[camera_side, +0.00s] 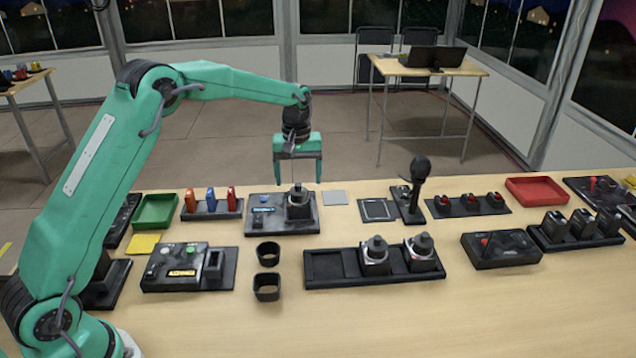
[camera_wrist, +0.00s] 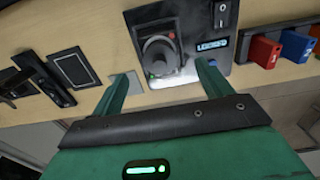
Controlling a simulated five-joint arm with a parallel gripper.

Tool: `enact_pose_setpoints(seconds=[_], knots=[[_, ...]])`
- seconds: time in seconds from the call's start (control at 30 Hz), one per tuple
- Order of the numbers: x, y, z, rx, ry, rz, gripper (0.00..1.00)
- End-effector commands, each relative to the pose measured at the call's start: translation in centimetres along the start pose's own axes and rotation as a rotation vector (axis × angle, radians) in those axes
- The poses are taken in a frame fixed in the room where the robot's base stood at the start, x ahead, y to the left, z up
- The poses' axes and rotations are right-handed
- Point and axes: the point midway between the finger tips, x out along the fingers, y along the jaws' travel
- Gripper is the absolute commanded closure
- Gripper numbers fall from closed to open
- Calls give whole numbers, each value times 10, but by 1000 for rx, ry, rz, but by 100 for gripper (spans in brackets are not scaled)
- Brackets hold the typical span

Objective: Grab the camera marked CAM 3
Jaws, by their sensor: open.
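A dark camera-like unit (camera_side: 299,205) stands upright on a black panel (camera_side: 262,222) at the back centre of the table. It also shows in the wrist view (camera_wrist: 160,52), with a green light at its edge. Two similar units, a left one (camera_side: 375,258) and a right one (camera_side: 421,255), stand in a long black tray (camera_side: 330,268) with an empty slot at its left. I cannot read a CAM 3 marking on any of them. My gripper (camera_side: 298,181) is open and empty, pointing down above the unit on the panel; its fingers also show in the wrist view (camera_wrist: 164,72).
Two black cups (camera_side: 267,288), a button box (camera_side: 180,268) and a joystick box (camera_side: 500,248) lie nearer the front. The front table is clear.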

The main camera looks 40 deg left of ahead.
Motion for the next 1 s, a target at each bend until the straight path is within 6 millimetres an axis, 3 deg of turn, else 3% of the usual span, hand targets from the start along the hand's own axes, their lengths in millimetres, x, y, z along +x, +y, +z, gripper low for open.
enact_pose_setpoints(seconds=[0.3, 0.67, 1.0], knots=[[23, 0, 0, 1, -2, -1, 22], [32, -1, 0, 1, -2, -2, 22], [69, -2, 0, 1, -2, -2, 22]])
